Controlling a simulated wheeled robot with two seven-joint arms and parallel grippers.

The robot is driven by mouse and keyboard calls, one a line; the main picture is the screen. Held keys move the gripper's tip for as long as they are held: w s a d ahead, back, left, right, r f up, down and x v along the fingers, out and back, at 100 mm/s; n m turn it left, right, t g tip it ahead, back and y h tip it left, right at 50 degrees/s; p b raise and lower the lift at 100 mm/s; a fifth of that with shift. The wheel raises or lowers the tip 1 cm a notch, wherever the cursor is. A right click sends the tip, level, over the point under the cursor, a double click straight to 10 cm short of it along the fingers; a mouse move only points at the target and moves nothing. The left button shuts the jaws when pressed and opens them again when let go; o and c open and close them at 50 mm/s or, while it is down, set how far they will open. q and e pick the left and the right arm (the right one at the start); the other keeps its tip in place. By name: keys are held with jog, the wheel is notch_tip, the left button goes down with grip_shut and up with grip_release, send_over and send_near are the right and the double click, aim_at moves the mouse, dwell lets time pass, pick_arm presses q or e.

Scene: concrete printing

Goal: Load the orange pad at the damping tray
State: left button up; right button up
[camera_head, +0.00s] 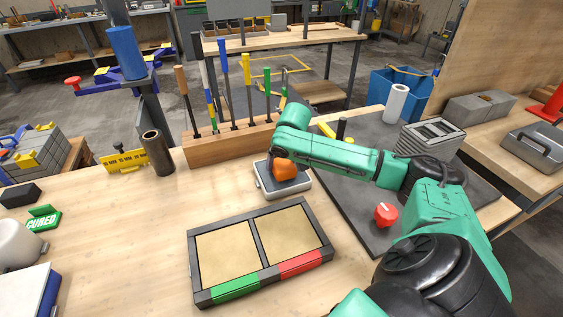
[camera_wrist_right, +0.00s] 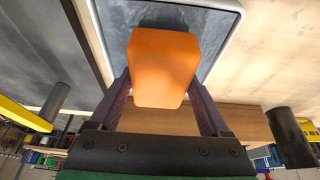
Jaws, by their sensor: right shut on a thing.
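The orange pad (camera_head: 285,169) is a rounded block between the fingers of my right gripper (camera_head: 279,162). In the right wrist view the dark fingers close on both sides of the pad (camera_wrist_right: 163,68). The damping tray (camera_head: 292,192) is a small pale-rimmed tray beyond the framed panel. The pad is over the tray, and the tray's grey-blue inside (camera_wrist_right: 215,28) shows around it in the right wrist view. I cannot tell whether the pad touches the surface inside. My left gripper is out of view.
A dark frame (camera_head: 228,290) with two sandy panels and green and red strips lies in front. A wooden rack (camera_head: 205,150) of upright tools stands behind the tray. A red knob (camera_head: 385,214) sits on the dark mat. The table's left middle is clear.

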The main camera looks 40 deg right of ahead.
aim_at(281, 161)
jog(key=shift+f, duration=0.45)
jog(key=shift+f+p, duration=0.1)
jog(key=shift+p, duration=0.35)
dwell(1.9)
notch_tip(281, 161, up, 7)
jog(key=p, duration=0.9)
jog(key=shift+r, duration=0.2)
jog(key=shift+f, duration=0.1)
